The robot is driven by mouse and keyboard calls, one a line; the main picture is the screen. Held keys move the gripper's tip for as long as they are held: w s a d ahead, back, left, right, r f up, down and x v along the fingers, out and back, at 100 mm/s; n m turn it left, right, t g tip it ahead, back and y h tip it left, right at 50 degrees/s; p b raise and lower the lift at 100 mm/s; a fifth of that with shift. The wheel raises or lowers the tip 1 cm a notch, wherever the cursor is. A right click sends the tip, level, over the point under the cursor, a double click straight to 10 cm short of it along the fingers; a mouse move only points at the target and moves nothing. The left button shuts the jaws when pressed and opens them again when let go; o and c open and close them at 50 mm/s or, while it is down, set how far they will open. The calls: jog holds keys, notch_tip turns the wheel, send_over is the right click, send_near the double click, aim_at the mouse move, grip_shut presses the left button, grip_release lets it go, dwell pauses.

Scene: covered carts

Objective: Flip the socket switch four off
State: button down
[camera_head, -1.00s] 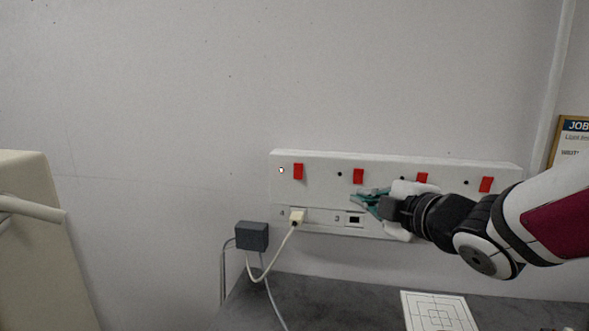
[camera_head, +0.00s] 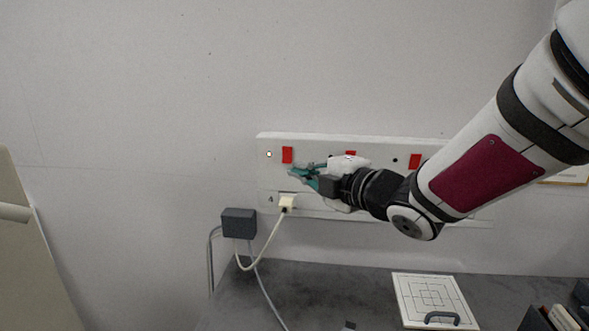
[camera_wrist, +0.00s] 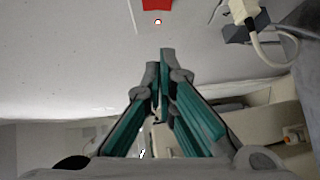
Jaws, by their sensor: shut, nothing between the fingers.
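A white socket strip (camera_head: 320,141) is fixed to the wall with several red rocker switches. The leftmost red switch (camera_head: 287,155) has a small lit lamp (camera_head: 269,154) on its left. A cream plug (camera_head: 287,202) sits in the socket marked 4 below it. My gripper (camera_head: 297,174) is shut and empty, just right of and below that switch in the head view. In the wrist view a red switch (camera_wrist: 158,4) and lit lamp (camera_wrist: 158,21) show at the top edge, beyond my shut fingertips (camera_wrist: 160,58). I cannot tell whether they touch the strip.
A white board with a handle (camera_head: 427,296) lies on the dark grey worktop (camera_head: 330,286). The wall left of the strip is clear.

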aim_at(287, 155)
jog(key=w+a+f+p, duration=0.1)
jog(key=w+a, duration=0.2)
jog(key=w, duration=0.6)
jog(key=shift+w+f, duration=0.2)
jog(key=shift+w, duration=0.1)
